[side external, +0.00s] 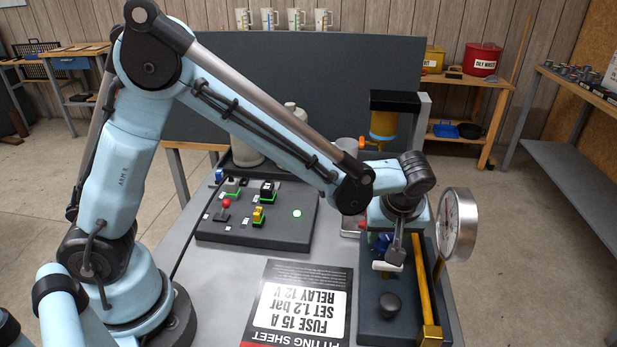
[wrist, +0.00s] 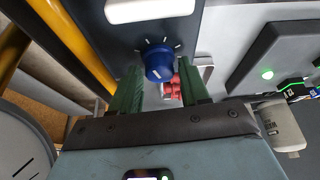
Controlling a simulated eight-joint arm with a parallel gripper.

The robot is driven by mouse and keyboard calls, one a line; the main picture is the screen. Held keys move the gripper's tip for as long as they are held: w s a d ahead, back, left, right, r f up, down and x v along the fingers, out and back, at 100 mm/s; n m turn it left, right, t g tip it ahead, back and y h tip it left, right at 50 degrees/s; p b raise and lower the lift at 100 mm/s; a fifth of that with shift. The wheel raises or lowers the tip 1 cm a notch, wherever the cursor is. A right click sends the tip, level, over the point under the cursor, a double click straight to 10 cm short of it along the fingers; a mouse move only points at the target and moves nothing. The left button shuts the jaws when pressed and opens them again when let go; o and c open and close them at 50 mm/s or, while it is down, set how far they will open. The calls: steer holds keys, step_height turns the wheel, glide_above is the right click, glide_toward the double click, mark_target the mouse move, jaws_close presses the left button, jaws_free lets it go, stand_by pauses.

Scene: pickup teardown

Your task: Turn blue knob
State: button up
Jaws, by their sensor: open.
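The blue knob (wrist: 158,62), with a pale pointer line on its face and white tick marks around it, sits on a dark panel (wrist: 215,14). In the wrist view it lies between the tips of my gripper's green fingers (wrist: 160,72), which are spread apart with a gap on each side. I cannot tell whether the tips reach down to the knob's depth. In the side view the blue knob (side external: 381,242) is partly hidden by my gripper's wrist, and the fingers are hard to make out.
A white bar (side external: 388,266) and a black knob (side external: 389,305) are on the same panel. A yellow rail (side external: 424,290) and a round gauge (side external: 458,225) stand to the right. Red parts (wrist: 172,88) show near the right finger. A fitting sheet (side external: 300,305) lies left.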

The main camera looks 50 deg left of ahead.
steer(key=c, duration=0.7)
